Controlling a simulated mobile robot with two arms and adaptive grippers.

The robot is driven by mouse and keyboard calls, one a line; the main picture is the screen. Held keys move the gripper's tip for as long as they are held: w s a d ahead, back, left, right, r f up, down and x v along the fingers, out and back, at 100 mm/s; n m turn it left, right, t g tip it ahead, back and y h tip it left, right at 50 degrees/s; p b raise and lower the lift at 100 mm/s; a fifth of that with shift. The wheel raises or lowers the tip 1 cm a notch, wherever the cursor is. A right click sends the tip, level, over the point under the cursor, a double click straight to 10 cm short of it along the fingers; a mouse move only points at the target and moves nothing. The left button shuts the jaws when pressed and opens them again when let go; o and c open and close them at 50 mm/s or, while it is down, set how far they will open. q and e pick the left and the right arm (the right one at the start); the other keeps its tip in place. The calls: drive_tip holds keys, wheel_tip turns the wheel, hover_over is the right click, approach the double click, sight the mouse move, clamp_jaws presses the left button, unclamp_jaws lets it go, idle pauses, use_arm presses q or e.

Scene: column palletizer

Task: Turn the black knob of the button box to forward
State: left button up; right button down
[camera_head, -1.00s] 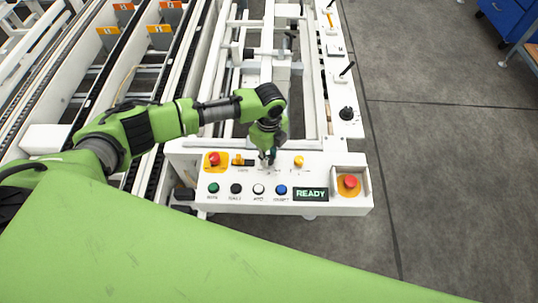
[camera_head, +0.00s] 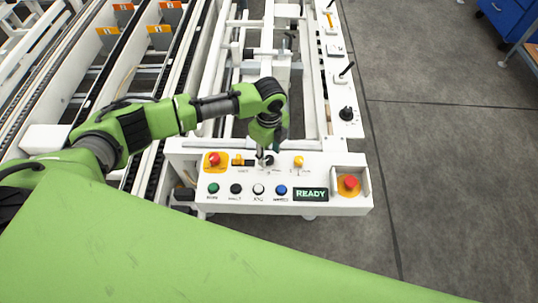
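The white button box (camera_head: 322,174) stands at the near end of the white machine frame. The black knob (camera_head: 269,160) is on its upper row, between a small yellow switch (camera_head: 238,160) and a yellow knob (camera_head: 299,161). My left gripper (camera_head: 263,152) points down at the black knob from just above and behind it. It partly overlaps the knob, and I cannot tell whether they touch. The fingers are too small and dark to tell whether they are open or shut. The knob's exact pointing direction is too small to read. My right gripper is out of view.
Red buttons (camera_head: 214,159) and (camera_head: 349,182) sit at both ends of the box. A lower row has green, black, white and blue buttons and a READY display (camera_head: 311,194). Conveyor rails lie to the left. Grey floor (camera_head: 430,170) on the right is clear.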

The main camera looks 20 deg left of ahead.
sight(269, 158)
use_arm(q)
wheel_tip(269, 158, up, 10)
idle(0.3)
idle(0.4)
